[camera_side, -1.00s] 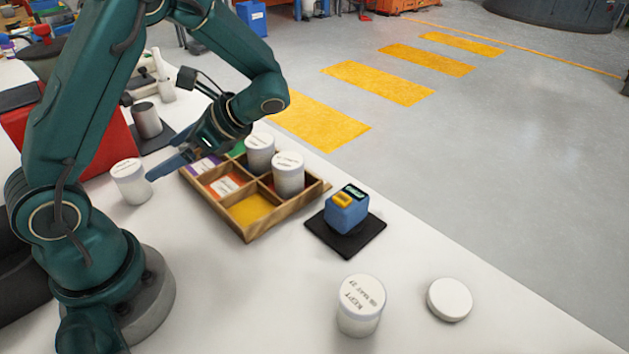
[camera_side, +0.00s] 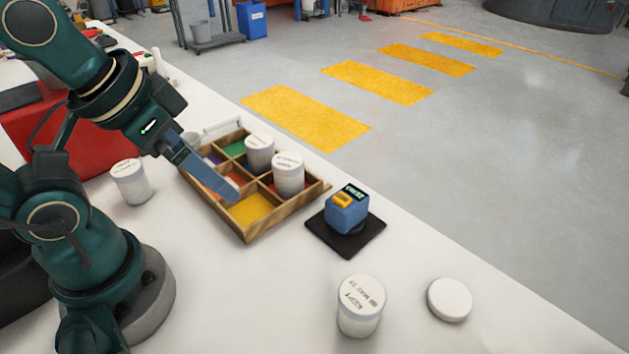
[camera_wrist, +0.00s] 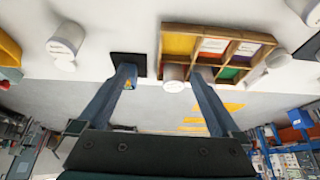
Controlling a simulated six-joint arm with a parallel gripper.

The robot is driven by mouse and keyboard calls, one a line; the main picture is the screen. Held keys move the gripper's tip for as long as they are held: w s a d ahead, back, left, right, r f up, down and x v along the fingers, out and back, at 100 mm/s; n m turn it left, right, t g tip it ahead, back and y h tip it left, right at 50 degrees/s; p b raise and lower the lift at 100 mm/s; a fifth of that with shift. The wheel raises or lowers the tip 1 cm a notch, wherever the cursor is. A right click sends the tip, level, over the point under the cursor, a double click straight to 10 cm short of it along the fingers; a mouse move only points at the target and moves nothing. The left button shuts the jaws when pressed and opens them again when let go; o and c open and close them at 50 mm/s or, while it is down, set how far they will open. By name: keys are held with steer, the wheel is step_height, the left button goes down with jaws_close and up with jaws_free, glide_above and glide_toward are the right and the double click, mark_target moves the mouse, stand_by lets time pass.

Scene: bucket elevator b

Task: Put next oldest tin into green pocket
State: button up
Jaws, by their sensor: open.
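The wooden tray (camera_side: 293,217) has coloured pockets. Two white-lidded tins, a back one (camera_side: 259,152) and a front one (camera_side: 288,174), stand upright in the tray's right-hand pockets. Another white tin (camera_side: 131,183) stands on the table left of the tray. A tin marked KEPT (camera_side: 360,306) stands at the front. The small dates on the lids cannot be read. My gripper (camera_wrist: 162,75) is open and empty; in the side view its blue finger (camera_side: 207,175) reaches over the tray's left part.
A blue device (camera_side: 346,212) with a small display sits on a black pad (camera_side: 320,240) right of the tray. A round white object (camera_side: 449,299) lies at the front right. A red box (camera_side: 65,138) stands at the left.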

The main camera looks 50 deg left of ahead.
steer(key=shift+d+r, duration=0.1)
steer(key=shift+d, duration=0.05)
stand_by(0.4)
steer(key=m+g+y, duration=0.5)
steer(key=m+g, duration=0.2)
steer(key=m, duration=0.3)
glide_toward(131, 168)
steer(key=w+f, duration=0.3)
steer(key=s+a+f+n+g, duration=0.1)
steer(key=s+a+f+g, duration=0.1)
steer(key=s+a+f, duration=0.1)
steer(key=shift+s+a+f+g+h, duration=0.1)
steer(key=shift+a+f+g+h, duration=0.05)
steer(key=shift+f+g+h, duration=0.2)
steer(key=shift+x, duration=2.45)
